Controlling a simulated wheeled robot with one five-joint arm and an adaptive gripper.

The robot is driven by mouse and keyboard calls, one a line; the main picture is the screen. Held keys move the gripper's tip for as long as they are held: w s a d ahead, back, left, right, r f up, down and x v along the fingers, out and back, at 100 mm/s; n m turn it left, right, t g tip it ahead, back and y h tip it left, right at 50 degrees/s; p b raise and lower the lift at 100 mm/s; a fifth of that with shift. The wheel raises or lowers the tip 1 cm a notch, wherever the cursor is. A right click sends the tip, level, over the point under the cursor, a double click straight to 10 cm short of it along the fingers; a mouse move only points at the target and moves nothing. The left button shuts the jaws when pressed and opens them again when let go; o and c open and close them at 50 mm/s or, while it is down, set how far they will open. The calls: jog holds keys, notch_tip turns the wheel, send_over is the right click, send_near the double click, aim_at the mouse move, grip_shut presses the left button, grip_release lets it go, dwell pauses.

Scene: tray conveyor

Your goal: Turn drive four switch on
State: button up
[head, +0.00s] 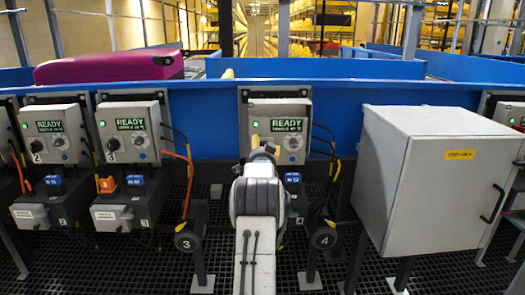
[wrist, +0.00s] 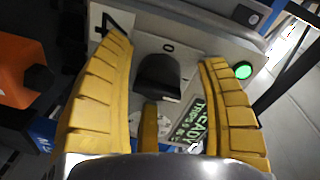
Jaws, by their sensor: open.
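The drive four control box (head: 279,125) stands straight ahead in the head view, with a lit green lamp and a READY display. My arm hides its switch there. In the wrist view the black switch knob (wrist: 158,77) sits on the grey panel (wrist: 190,52), just below a "0" mark. A "4" label shows to its left. My gripper (wrist: 167,52) is open, with yellow fingers on either side of the knob and a third below. I cannot tell whether any finger touches it. My gripper also shows from behind in the head view (head: 262,154).
Drive boxes two (head: 54,133) and three (head: 131,131) stand to the left. A large grey cabinet (head: 410,180) stands close on the right. Orange cables hang beside the boxes. A blue conveyor wall (head: 200,115) runs behind, with a magenta suitcase (head: 110,67) on it.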

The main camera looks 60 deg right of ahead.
jog(key=shift+s+a, duration=0.1)
jog(key=shift+s, duration=0.05)
jog(key=v, duration=1.1)
jog(key=shift+a, duration=0.35)
jog(key=shift+s, duration=0.1)
dwell(0.4)
